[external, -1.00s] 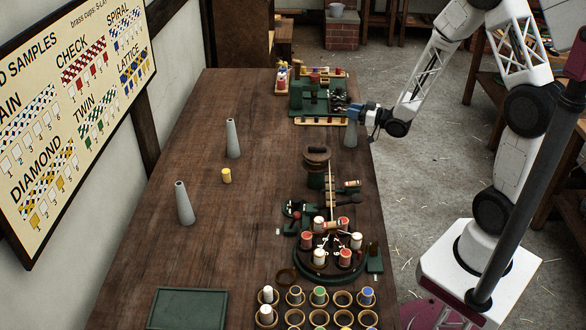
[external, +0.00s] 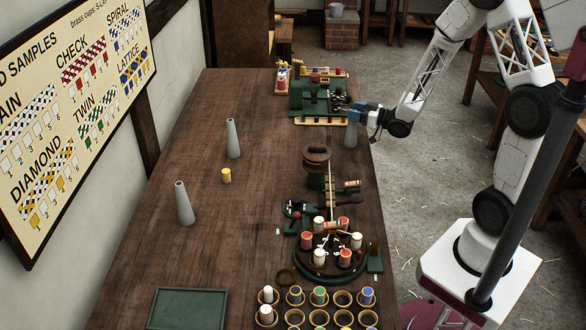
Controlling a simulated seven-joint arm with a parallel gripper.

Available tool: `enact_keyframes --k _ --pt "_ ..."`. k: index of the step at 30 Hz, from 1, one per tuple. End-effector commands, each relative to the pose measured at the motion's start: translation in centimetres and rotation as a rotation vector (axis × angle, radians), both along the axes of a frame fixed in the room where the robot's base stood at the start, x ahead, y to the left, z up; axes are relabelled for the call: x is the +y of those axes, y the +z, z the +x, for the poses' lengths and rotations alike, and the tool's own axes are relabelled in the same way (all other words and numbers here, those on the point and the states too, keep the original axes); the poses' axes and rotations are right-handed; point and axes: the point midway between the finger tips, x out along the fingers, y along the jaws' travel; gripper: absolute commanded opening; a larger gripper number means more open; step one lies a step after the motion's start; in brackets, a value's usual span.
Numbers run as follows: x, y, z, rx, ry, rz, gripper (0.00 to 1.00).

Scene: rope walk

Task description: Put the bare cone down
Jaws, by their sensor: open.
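A bare grey cone (external: 351,136) stands upright on the table near its right edge, beside the green machine. My gripper (external: 354,112) is at the top of this cone, slightly to its upper side; its fingers are small and partly hidden, but the jaws are open. Two other bare grey cones stand upright on the left half of the table, one farther back (external: 233,139) and one nearer (external: 185,204).
A green machine (external: 312,98) stands just left of my gripper. A yellow spool (external: 226,176) stands between the left cones. A round braiding stand (external: 330,262) with several spools, brass cups (external: 295,297) and a green tray (external: 187,309) occupy the front. The table's left middle is largely clear.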

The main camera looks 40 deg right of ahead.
Motion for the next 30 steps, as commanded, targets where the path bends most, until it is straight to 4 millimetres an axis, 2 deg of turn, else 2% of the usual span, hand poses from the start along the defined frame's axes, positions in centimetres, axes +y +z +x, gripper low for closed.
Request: enact_keyframes --k 19,24,30 --pt "-3.4 0.0 -7.9 0.000 -0.002 0.000 0.57" --pt "-4.0 0.0 -9.3 0.000 -0.002 0.000 0.57" --pt "-4.2 0.0 -10.2 0.000 0.000 0.000 0.57"
